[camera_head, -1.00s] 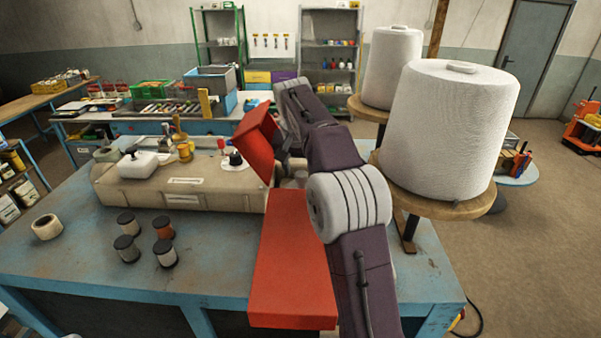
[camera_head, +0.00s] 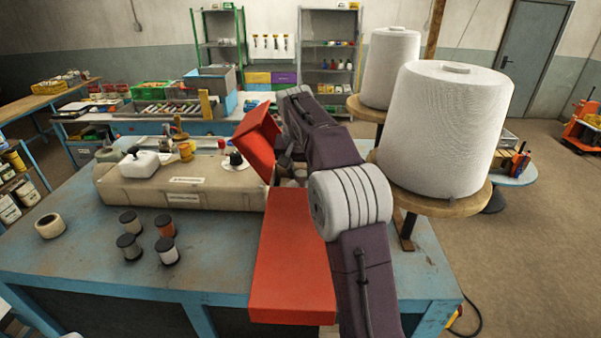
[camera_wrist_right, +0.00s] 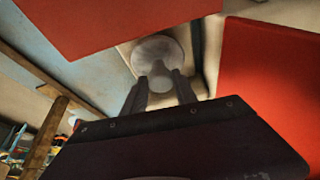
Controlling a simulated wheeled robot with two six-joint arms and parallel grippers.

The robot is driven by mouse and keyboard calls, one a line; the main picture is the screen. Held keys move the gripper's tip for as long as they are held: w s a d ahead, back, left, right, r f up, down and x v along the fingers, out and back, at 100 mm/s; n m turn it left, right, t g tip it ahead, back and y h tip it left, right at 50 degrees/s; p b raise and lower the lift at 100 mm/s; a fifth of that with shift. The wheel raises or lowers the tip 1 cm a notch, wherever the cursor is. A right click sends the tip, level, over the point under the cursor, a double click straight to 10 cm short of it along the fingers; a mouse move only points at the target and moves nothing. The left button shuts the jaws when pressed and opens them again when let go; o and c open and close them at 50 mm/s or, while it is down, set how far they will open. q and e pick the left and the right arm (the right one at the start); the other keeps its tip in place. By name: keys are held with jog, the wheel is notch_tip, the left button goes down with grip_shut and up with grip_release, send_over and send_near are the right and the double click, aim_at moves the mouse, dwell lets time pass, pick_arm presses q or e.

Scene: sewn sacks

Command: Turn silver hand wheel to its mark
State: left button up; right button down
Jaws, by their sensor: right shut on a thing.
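The silver hand wheel (camera_wrist_right: 158,54) shows in the right wrist view as a pale grey round disc with a small knob-like part (camera_wrist_right: 160,82) towards me. My right gripper (camera_wrist_right: 161,88) is shut on this part, with one dark finger on each side. No mark on the wheel can be made out. In the head view my right arm reaches over the table, and its wrist is bent down behind the red covers, at the right end of the beige sewing machine (camera_head: 185,192). The arm and covers largely hide the gripper and wheel there. My left gripper is not in view.
A tilted red cover (camera_head: 257,138) and a long red cover (camera_head: 290,265) stand close to my right wrist. Large white thread cones (camera_head: 447,130) stand on wooden discs to the right.

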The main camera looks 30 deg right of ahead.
jog(key=n, duration=0.1)
jog(key=n+y, duration=0.1)
jog(key=n, duration=0.3)
jog(key=shift+d+t+y, duration=0.3)
jog(key=shift+t+y, duration=0.1)
jog(key=n, duration=0.2)
jog(key=n+y, duration=0.1)
jog(key=n, duration=0.1)
jog(key=shift+d+f+y, duration=0.1)
jog(key=shift+d+y, duration=0.05)
jog(key=shift+y, duration=0.15)
jog(key=shift+n, duration=0.5)
jog(key=c, duration=1)
grip_release()
jog(key=shift+w+f, duration=0.1)
jog(key=shift+w, duration=0.3)
jog(key=v, duration=0.8)
jog(key=shift+r, duration=0.45)
jog(key=shift+s+d, duration=0.1)
jog(key=shift+s, duration=0.1)
